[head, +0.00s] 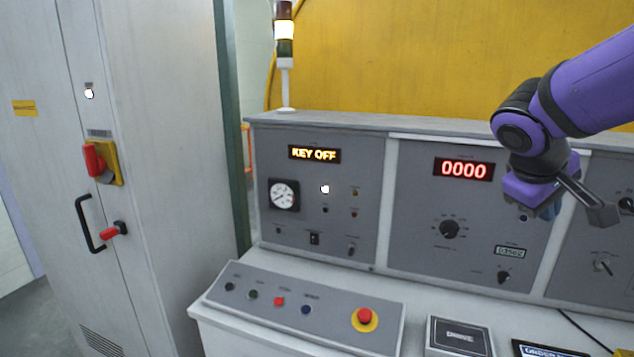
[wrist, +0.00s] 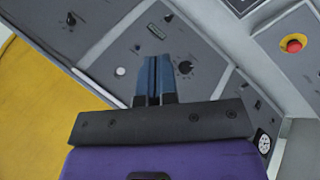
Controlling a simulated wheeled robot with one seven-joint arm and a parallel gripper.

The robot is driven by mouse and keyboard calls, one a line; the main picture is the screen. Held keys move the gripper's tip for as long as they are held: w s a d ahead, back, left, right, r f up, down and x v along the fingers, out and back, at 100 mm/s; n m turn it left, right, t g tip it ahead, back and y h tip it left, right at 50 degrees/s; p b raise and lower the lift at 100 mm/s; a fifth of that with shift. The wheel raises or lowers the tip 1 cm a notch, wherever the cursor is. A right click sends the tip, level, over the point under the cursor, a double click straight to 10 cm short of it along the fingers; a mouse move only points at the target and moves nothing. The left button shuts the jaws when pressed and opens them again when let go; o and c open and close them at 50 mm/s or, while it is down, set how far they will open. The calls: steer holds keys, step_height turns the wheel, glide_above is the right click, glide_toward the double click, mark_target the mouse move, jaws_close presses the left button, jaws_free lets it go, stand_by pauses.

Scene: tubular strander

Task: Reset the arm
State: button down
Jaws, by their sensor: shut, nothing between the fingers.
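My purple arm reaches in from the right in the head view. I cannot tell the exact gap between the fingertips and the panel.
A grey cabinet (head: 155,200) with a red switch (head: 93,160) stands at left. The console shows "KEY OFF" (head: 314,154) and "0000" (head: 464,169). A desk panel carries a red emergency button (head: 365,316). A signal tower (head: 285,55) rises behind.

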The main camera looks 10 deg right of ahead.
steer(key=s+a+t+y, duration=0.1)
steer(key=s+a+y, duration=0.2)
steer(key=a, duration=0.4)
steer(key=s+a+r+m+t+y, duration=0.1)
steer(key=s+a+t+y, duration=0.1)
steer(key=s+a+y, duration=0.2)
steer(key=a, duration=0.2)
steer(key=shift+s+a, duration=0.15)
steer(key=shift+a, duration=0.2)
steer(key=shift+d, duration=0.15)
